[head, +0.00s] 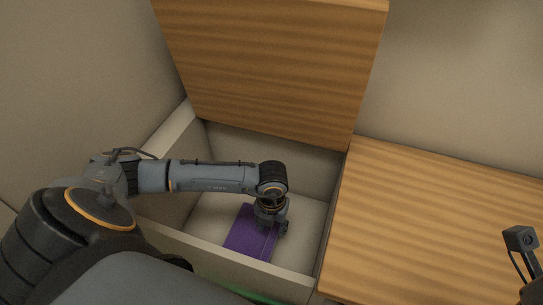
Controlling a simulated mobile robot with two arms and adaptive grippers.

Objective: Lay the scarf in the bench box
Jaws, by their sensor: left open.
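The purple scarf (243,234) lies folded on the floor of the bench box (234,261), near its front wall. The box stands open, with its wooden lid (270,65) raised at the back. My left gripper (276,228) reaches down into the box, over the right part of the scarf. It is open, and its wrist hides part of the cloth. I cannot tell whether the fingertips touch the scarf. My right gripper is not clearly in view.
A closed wooden bench top (425,225) lies right of the open box and is clear. A thin green strip (262,298) shows at the bottom edge. Plain walls rise behind.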

